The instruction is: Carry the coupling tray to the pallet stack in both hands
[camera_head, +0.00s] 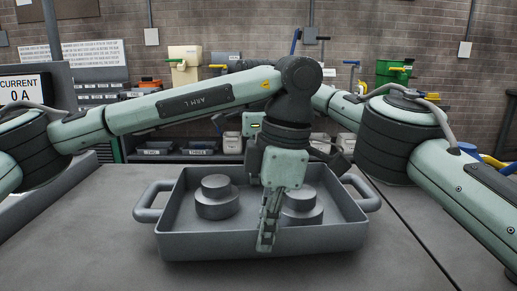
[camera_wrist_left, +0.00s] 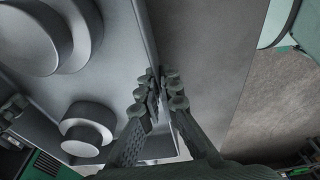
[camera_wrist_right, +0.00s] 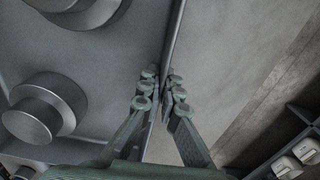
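The coupling tray (camera_head: 340,238) is a grey, shallow box with a loop handle at each end. It appears to rest level on the grey table. Two stepped grey couplings stand inside, one at left (camera_head: 217,198) and one at right (camera_head: 302,207), partly behind my left gripper. My left gripper (camera_head: 266,238) points down at the middle of the near wall. The left wrist view shows its fingers (camera_wrist_left: 163,90) closed on that wall. My right gripper is mostly hidden in the head view; the right wrist view shows its fingers (camera_wrist_right: 162,88) closed on the opposite, far wall.
The table (camera_head: 110,245) is bare around the tray, with a seam to the right. Behind stand a shelf with labelled bins (camera_head: 160,148), a green bin (camera_head: 394,72) and a brick wall (camera_head: 250,30). A current display (camera_head: 22,92) is at left. No pallet stack is identifiable.

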